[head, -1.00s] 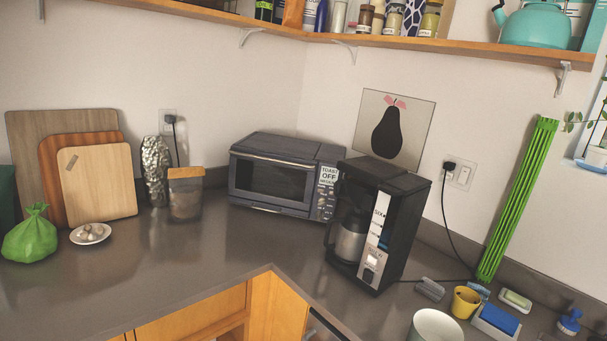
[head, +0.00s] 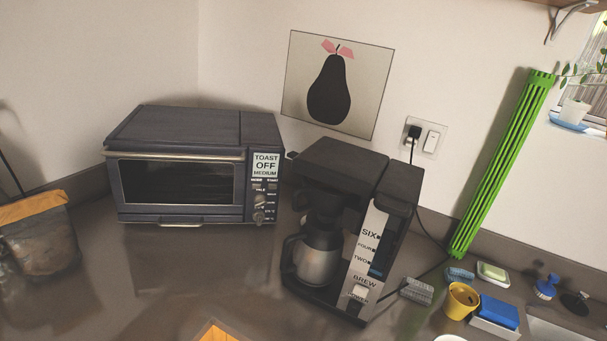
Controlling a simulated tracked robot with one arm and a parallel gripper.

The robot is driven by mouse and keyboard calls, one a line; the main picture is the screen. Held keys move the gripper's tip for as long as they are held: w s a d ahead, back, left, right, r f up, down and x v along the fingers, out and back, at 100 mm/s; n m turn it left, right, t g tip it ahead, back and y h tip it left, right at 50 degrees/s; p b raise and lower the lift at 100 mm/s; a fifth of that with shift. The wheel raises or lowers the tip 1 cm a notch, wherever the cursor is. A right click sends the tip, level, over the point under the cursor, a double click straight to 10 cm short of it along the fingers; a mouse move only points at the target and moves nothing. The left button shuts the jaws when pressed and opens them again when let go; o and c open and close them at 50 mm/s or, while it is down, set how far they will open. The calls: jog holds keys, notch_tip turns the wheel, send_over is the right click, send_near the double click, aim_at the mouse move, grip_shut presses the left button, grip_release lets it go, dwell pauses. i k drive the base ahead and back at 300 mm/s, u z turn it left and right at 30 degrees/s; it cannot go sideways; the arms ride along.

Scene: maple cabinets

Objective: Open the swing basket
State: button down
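The black coffee maker (head: 349,168) stands on the counter right of centre in the head view, its silver button panel facing front right. A steel carafe (head: 318,255) with a dark handle sits in its left side. The dark section above the carafe (head: 322,198) looks like the swing basket. It looks shut against the body, though black on black hides its edges.
A toaster oven (head: 190,170) stands left of the coffee maker, with a small gap between. A power cord, yellow cup (head: 461,300), blue sponge (head: 499,312) and green slatted object (head: 503,165) are at the right.

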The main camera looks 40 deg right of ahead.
aim_at(325, 204)
jog(key=z, duration=0.3)
jog(key=i, duration=1)
jog(key=z, duration=0.35)
